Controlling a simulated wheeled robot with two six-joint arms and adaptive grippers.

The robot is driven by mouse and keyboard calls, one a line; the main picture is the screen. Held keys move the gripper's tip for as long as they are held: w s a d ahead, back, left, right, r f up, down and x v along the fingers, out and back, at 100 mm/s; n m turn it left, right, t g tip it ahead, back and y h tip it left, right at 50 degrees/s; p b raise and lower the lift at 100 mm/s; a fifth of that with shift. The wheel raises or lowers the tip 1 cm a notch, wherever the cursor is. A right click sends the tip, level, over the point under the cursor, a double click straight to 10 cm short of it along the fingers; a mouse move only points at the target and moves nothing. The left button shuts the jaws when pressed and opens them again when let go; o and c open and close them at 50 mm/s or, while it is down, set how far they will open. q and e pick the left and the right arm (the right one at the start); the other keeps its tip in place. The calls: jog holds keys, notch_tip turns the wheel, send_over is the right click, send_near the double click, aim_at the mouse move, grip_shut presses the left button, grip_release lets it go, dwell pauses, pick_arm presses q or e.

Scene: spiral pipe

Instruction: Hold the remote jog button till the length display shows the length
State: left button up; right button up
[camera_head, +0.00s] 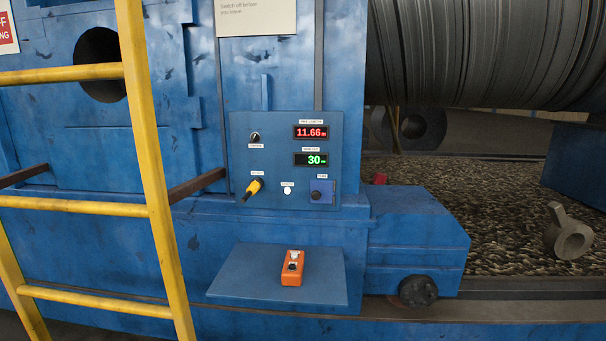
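The orange remote (292,268) lies on a blue shelf (235,271) below the control panel. A pale cap and a dark button area show on its top; I cannot tell which part is the jog button. The length display (311,132) on the blue control panel (240,150) reads 11.66 in red digits. A second display (311,160) below it shows 30 in green. Neither of my grippers is in view, and nothing touches the remote.
A yellow ladder (150,150) stands at the left, in front of the blue machine. The panel carries a yellow-handled selector (254,188), a black knob (255,137) and a blue switch (322,192). A large grey spiral pipe (480,50) lies at the upper right.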

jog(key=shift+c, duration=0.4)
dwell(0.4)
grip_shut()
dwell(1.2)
